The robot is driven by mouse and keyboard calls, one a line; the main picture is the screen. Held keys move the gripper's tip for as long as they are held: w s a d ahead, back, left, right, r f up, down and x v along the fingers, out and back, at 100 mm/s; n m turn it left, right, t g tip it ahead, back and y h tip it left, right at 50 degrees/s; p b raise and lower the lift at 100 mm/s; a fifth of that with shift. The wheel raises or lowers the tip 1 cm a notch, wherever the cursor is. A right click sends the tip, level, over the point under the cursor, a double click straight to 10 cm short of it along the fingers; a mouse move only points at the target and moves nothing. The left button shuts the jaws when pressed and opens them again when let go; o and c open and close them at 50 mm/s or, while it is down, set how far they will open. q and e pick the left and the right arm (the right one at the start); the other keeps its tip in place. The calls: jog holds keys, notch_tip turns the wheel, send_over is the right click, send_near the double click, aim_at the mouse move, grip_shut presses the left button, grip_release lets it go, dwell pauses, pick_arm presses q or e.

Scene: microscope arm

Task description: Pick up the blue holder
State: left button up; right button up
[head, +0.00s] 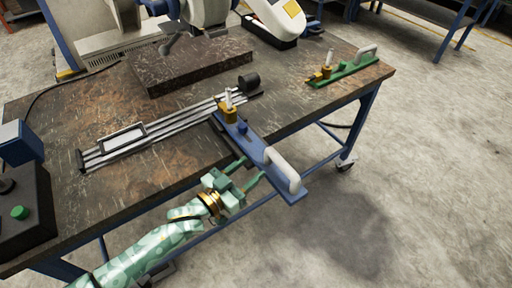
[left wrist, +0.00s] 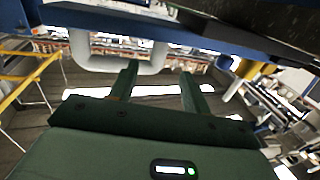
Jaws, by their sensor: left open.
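The blue holder (head: 247,145) lies near the front edge of the table, with its white-handled end jutting out past the edge. Its white handle (head: 283,172) is at the right end, and a yellow clamp part sits at its other end. My left gripper (head: 251,172) is open and empty, its fingers pointing toward the holder close to the handle. In the left wrist view the two fingers (left wrist: 158,78) reach toward the pale handle (left wrist: 90,63), and part of the handle shows between them. Contact cannot be told. My right gripper is not in view.
A green holder (head: 345,69) with a white handle lies at the table's far right. A metal rail (head: 160,128) lies left of the blue holder. A dark stone slab (head: 190,66) is behind. A control box with a green button (head: 19,213) stands at the left. Open floor lies right.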

aim_at(265, 158)
pick_arm(q)
jog(key=b+x, duration=0.1)
jog(key=x, duration=0.3)
jog(key=shift+w+d+f+b, duration=0.15)
jog(key=shift+d+f+b, duration=0.1)
jog(key=shift+d+b, duration=0.1)
jog(key=shift+w+d+r, duration=0.1)
jog(key=shift+w+d, duration=0.15)
jog(key=shift+w, duration=0.05)
grip_shut()
jog(key=shift+r, duration=0.2)
